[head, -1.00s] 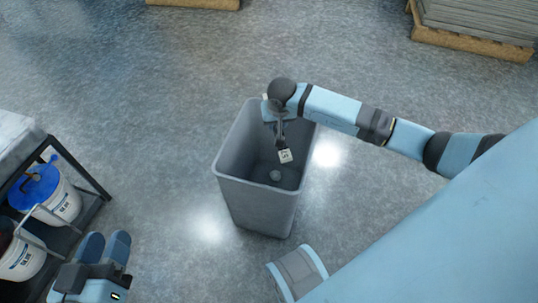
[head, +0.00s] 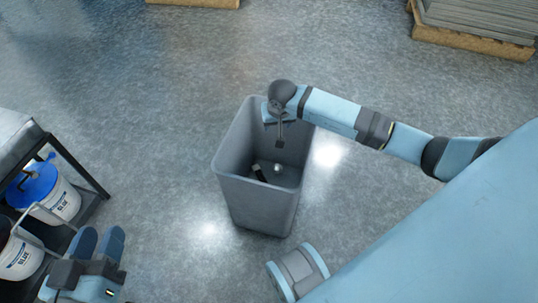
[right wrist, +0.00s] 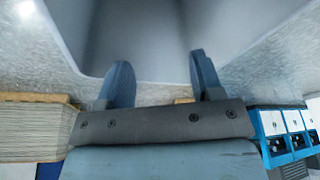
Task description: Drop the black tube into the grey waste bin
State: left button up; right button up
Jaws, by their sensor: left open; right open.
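The grey waste bin (head: 250,195) stands upright on the floor in the middle of the head view. A dark object, seemingly the black tube (head: 258,172), lies low inside it, with a small pale spot beside it. My right gripper (head: 280,140) hangs over the bin's far right part, open and empty. In the right wrist view its two fingers (right wrist: 160,75) stand apart with nothing between them, and the bin's grey wall (right wrist: 150,30) fills the view beyond. My left gripper (head: 98,245) is open and empty at the lower left, away from the bin.
A dark rack with white, blue-lidded buckets (head: 55,195) stands at the left edge. A pallet with stacked grey sheets (head: 480,20) is at the top right, and another pallet (head: 195,3) at the top. The floor around the bin is clear.

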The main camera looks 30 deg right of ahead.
pick_arm(q)
jog(key=r+p, duration=0.1)
jog(key=r, duration=0.1)
jog(key=r+t+p, duration=0.1)
jog(key=p, duration=0.1)
jog(key=r+n+t+p, duration=0.1)
jog(key=r, duration=0.1)
jog(key=shift+s+r+p, duration=0.3)
jog(key=shift+r+p, duration=0.05)
jog(key=shift+p, duration=0.05)
pick_arm(e)
jog(key=v, duration=1.3)
jog(key=shift+r, duration=0.35)
jog(key=shift+a, duration=0.1)
